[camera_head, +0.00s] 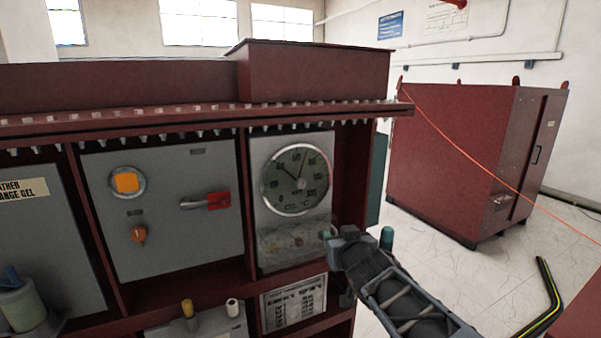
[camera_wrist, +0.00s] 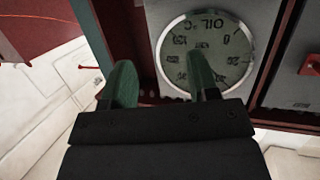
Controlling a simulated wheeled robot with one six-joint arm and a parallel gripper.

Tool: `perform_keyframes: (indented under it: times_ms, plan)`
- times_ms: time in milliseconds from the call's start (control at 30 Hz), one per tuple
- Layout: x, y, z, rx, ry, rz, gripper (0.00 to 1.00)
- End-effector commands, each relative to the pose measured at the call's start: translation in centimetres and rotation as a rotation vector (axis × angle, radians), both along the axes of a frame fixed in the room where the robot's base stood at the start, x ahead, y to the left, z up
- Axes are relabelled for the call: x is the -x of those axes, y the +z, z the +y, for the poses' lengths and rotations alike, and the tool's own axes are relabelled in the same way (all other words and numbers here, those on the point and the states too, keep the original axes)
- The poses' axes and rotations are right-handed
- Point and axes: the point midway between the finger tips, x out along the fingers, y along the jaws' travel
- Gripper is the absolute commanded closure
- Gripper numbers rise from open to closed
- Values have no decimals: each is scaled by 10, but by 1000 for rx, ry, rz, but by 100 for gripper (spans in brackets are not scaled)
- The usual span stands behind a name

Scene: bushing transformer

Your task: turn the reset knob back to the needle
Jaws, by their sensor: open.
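The round oil gauge (camera_head: 297,180), marked OIL °C, is on the grey panel, with dark needles on its pale face. It also shows upside down in the wrist view (camera_wrist: 228,55). I cannot make out a separate reset knob on it. My gripper (camera_head: 356,236) is open, with green fingertips spread apart, below and right of the gauge. In the wrist view my gripper (camera_wrist: 159,62) has its right finger in front of the dial, hiding part of it, and its left finger over the dark red frame. I cannot tell whether the finger touches the dial. Nothing is between the fingers.
A text plate (camera_head: 293,303) is below. A dark red ledge (camera_head: 200,118) juts out above. A red cabinet (camera_head: 450,160) stands right, with open floor before it.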

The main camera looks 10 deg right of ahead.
Motion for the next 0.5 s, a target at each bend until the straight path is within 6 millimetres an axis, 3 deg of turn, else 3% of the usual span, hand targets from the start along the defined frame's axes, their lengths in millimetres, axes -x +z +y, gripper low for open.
perform_keyframes:
  times_ms: [33,200,500]
  plan:
    - [-7,22,3,-7,37,-57,45]
    - [-19,59,17,-32,177,-195,45]
    - [-39,76,30,-53,277,-256,45]
